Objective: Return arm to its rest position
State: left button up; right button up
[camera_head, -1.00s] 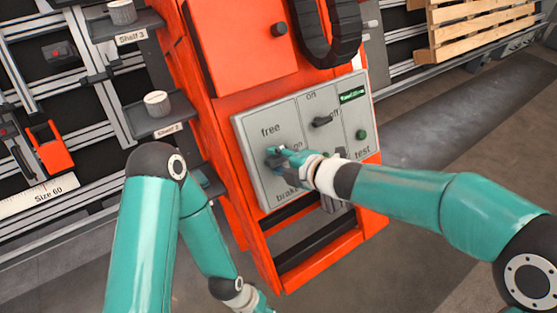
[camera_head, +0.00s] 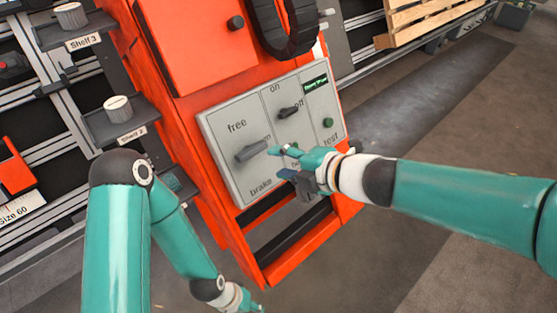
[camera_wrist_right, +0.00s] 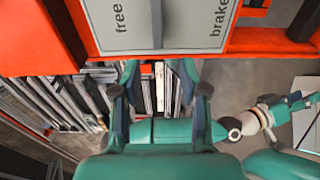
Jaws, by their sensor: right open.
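My right gripper (camera_head: 281,163) is open and empty in the head view, in front of the lower part of the grey control panel (camera_head: 222,130) and apart from the brake lever (camera_head: 252,150). The lever's handle lies between the words free and brake. In the right wrist view the two fingers of my right gripper (camera_wrist_right: 160,80) stand apart with nothing between them, below the panel (camera_wrist_right: 165,25). My left arm comes down at the left of the head view; its gripper is cut off at the bottom edge.
The panel sits on an orange cabinet (camera_head: 205,55) and has an on/off switch (camera_head: 289,112) and a green button (camera_head: 328,122). Shelf 2 (camera_head: 130,125) and Shelf 3 (camera_head: 80,30) stick out at left, each with a weight. A wooden pallet (camera_head: 430,20) is at upper right.

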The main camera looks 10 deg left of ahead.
dwell(0.3)
jog(key=d+f+m+g+h, duration=0.1)
jog(key=d+f+m, duration=0.25)
jog(key=f, duration=0.45)
jog(key=s+d+f+m+h, duration=0.1)
jog(key=d+f+m, duration=0.25)
jog(key=f, duration=0.45)
jog(key=d+f+m+g+h, duration=0.1)
jog(key=d+f+m, duration=0.1)
jog(key=d+f, duration=0.4)
jog(key=s+d+f+m+g+h, duration=0.2)
jog(key=s+d+f+m, duration=0.1)
jog(key=s+f+m, duration=0.7)
jog(key=s+d+f+m+g+h, duration=0.2)
jog(key=s+d+f+m, duration=0.2)
jog(key=s+f+m, duration=0.65)
notch_tip(320, 180, up, 30)
jog(key=w+m+p, duration=0.1)
jog(key=w+p, duration=0.1)
jog(key=p, duration=2.4)
jog(key=shift+w+a+m, duration=0.15)
jog(key=shift+a+m, duration=0.05)
jog(key=shift+m, duration=0.15)
